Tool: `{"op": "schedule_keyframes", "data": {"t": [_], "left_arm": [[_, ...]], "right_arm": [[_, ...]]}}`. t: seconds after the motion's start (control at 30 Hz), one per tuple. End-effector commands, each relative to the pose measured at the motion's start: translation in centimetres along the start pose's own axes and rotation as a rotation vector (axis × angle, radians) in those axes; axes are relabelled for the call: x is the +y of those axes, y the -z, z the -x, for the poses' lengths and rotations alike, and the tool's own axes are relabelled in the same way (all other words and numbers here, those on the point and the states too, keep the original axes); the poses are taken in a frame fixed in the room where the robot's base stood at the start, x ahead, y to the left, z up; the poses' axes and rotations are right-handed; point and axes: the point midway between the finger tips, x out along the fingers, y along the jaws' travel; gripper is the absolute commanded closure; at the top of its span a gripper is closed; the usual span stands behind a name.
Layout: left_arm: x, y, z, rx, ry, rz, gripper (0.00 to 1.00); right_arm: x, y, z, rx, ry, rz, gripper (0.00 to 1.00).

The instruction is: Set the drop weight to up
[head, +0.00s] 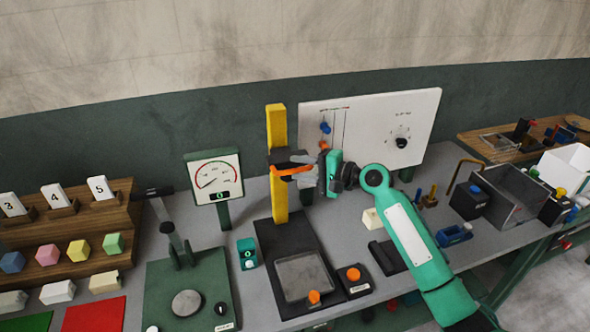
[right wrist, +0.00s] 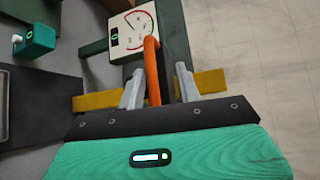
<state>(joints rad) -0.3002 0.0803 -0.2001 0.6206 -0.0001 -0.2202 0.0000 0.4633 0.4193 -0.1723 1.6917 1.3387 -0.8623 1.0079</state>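The drop weight is a dark block (head: 290,158) on an upright yellow column (head: 277,120), a little below mid-height, above a dark base with a grey pad. An orange handle (head: 290,171) sticks out from its front. My right gripper (head: 311,176) is at the handle's right end. In the right wrist view, the orange handle (right wrist: 152,70) lies between the two grey fingers of my right gripper (right wrist: 160,86), closer to the left finger. A gap shows to the right finger, so the gripper is open around it. My left gripper is not in view.
A dial gauge (head: 214,179) stands left of the column. A white panel (head: 420,110) with a knob and sliders stands behind my right arm. The press base (head: 265,235) carries an orange knob (head: 314,296); another orange-knobbed box (head: 355,281) is beside it.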

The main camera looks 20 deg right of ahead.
Motion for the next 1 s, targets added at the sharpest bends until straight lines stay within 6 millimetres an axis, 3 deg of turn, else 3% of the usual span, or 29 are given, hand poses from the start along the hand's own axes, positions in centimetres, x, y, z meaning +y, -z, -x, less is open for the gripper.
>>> {"op": "schedule_keyframes", "data": {"t": [0.3,0.5,0.7,1.0], "left_arm": [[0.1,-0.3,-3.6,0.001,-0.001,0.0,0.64],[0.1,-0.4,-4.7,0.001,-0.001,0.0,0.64],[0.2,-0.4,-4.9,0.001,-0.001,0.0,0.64],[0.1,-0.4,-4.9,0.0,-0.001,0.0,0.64]], "right_arm": [[0.6,0.2,7.3,0.004,-0.001,0.004,0.66],[0.3,0.1,10.5,0.002,0.0,0.002,0.66],[0.0,0.0,11.7,0.001,0.002,0.001,0.66],[-0.1,0.0,11.7,0.001,0.002,0.0,0.66]]}}
